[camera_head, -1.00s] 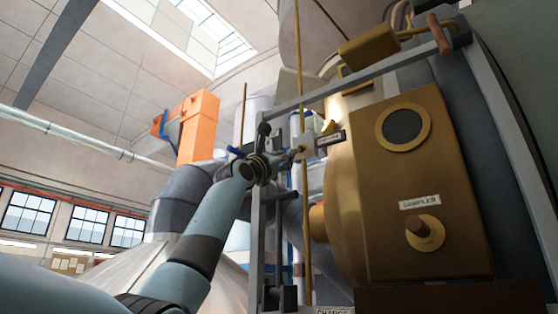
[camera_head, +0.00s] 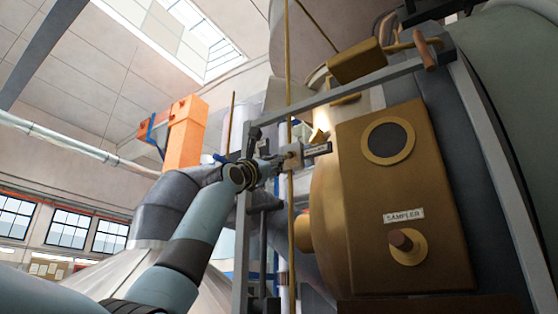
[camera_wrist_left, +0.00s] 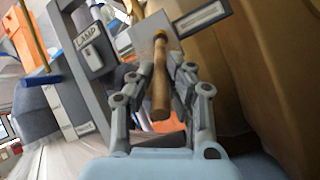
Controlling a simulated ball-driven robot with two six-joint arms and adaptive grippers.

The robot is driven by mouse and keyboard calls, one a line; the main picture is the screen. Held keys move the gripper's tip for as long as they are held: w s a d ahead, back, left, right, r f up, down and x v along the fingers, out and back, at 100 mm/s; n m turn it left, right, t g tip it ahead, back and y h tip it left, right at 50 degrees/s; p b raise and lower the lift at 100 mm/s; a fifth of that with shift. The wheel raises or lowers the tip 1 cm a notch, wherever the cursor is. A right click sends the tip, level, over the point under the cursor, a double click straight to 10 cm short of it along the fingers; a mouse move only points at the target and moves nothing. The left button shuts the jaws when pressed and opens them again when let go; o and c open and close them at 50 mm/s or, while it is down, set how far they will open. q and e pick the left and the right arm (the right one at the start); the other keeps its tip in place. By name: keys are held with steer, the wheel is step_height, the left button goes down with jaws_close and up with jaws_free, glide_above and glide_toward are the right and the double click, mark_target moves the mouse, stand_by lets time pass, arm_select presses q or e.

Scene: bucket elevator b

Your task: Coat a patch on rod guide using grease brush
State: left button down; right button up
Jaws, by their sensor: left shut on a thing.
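My left gripper (camera_wrist_left: 163,82) is shut on the wooden handle of the grease brush (camera_wrist_left: 160,92). The handle points away from the wrist. Its far end, with a yellowish band, lies in front of a grey plate (camera_wrist_left: 148,40), which I take as the rod guide; I cannot tell whether they touch. In the head view the left gripper (camera_head: 274,166) is at the grey block of the rod guide (camera_head: 293,155), beside the thin brass rod (camera_head: 290,225). The brush is too small to make out there. My right gripper is not in view.
A grey frame (camera_head: 243,225) stands close to my left wrist. A brass housing (camera_head: 440,180) marked SAMPLER is just right of the rod. A grey box marked LAMP (camera_wrist_left: 92,50) is left of the gripper in the wrist view. An orange duct (camera_head: 184,132) stands behind.

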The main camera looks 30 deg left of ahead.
arm_select(q)
steer(key=shift+a, duration=2.95)
steer(key=shift+d+r+b, duration=0.2)
steer(key=shift+d+b, duration=0.1)
steer(key=shift+d, duration=0.6)
steer(key=shift+d+r+b, duration=0.15)
steer(key=shift+d+b, duration=0.1)
steer(key=shift+d, duration=0.6)
steer(key=shift+d+r+b, duration=0.2)
steer(key=shift+d+b, duration=0.1)
steer(key=shift+d, duration=0.6)
steer(key=d, duration=0.2)
steer(key=shift+d+r+b, duration=0.1)
steer(key=shift+d+b, duration=0.25)
steer(key=shift+s, duration=0.15)
